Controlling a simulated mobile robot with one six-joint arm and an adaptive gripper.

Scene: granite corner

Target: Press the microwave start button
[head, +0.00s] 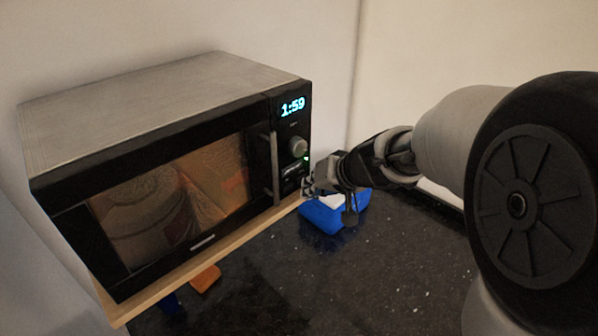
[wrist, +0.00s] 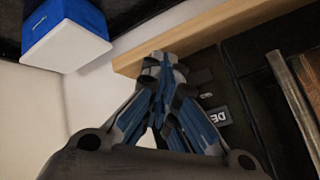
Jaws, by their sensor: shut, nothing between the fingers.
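The microwave (head: 165,95) stands at the left with its door shut. Its window (head: 175,200) glows warm inside. The display (head: 292,107) reads 1:59, and a small green light shows below the knob (head: 298,146). The lower control panel (head: 291,172) carries small buttons, partly hard to make out; in the wrist view the panel (wrist: 238,75) lies at right, with a light label. My gripper (head: 308,186) is shut and empty, at the panel's lower right. In the wrist view its closed fingertips (wrist: 163,62) overlap the panel's lower edge; I cannot tell whether they touch it.
The microwave rests on a wooden board (head: 150,303). A blue and white box (head: 335,217) sits on the dark speckled counter (head: 360,275) below my gripper. The counter's middle is clear.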

